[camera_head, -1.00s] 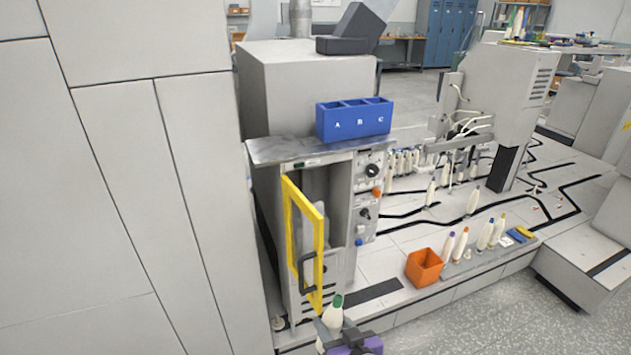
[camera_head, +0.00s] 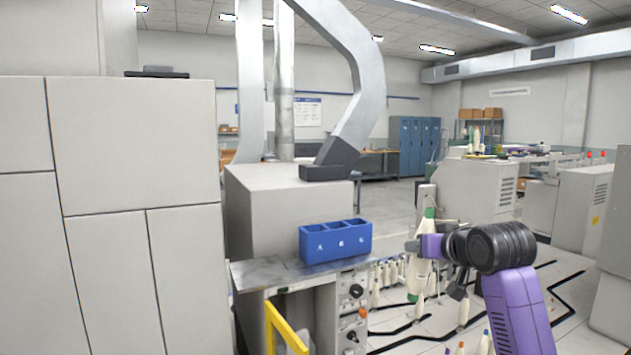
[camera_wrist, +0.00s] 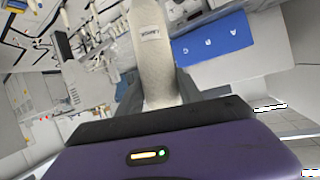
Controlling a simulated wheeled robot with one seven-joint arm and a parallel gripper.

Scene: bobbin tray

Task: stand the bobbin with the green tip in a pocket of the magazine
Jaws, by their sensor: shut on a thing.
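The bobbin with the green tip (camera_head: 419,274) is cream-white and upright, green tip up, to the right of the magazine in the head view. My gripper (camera_head: 421,246) is shut on its upper part and holds it in the air. The wrist view shows the bobbin's pale body (camera_wrist: 152,40) with a small label, between dark fingers. The magazine (camera_head: 336,246) is a blue block with three open-topped pockets marked A, B and C. It stands on a metal ledge, apart from the bobbin. Its lettered face shows in the wrist view (camera_wrist: 213,40). The pocket floors are hidden.
The metal ledge (camera_head: 290,271) has bare room left of the magazine. A grey cabinet (camera_head: 275,210) rises behind it. A yellow door frame (camera_head: 286,330) stands open below. Several other bobbins (camera_head: 388,276) stand at the machine behind my gripper. A tall grey cabinet (camera_head: 140,250) fills the left.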

